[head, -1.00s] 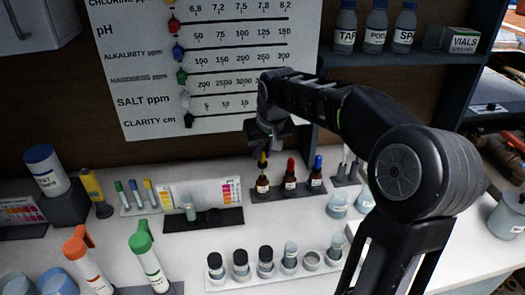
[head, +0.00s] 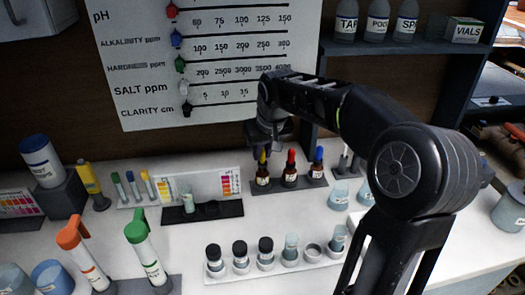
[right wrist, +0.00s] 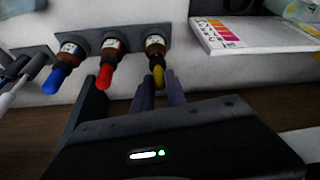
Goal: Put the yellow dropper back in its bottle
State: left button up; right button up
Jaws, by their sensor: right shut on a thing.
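The yellow dropper (head: 262,156) is held by my right gripper (head: 268,143) over the leftmost brown bottle (head: 262,177) in the small rack. In the right wrist view the yellow bulb (right wrist: 158,76) sits between the two fingertips (right wrist: 160,88), in line with its bottle (right wrist: 156,45). The dropper is upright and its lower end is at or in the bottle's neck. I cannot tell whether it is fully seated. My left gripper is not in view.
A red-topped bottle (head: 290,173) and a blue-topped bottle (head: 317,170) stand close beside it in the same dark rack (head: 272,190). A comparator block (head: 200,213) lies to the left, and a row of vials (head: 240,254) stands in front.

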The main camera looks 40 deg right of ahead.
jog(key=shift+f+b, duration=0.5)
jog(key=shift+f, duration=0.1)
dwell(0.7)
jog(key=o, duration=0.7)
jog(key=shift+o, duration=0.2)
jog(key=shift+r, duration=0.1)
jog(key=shift+r+p, duration=2.65)
jog(key=shift+r, duration=0.8)
jog(key=shift+f, duration=0.1)
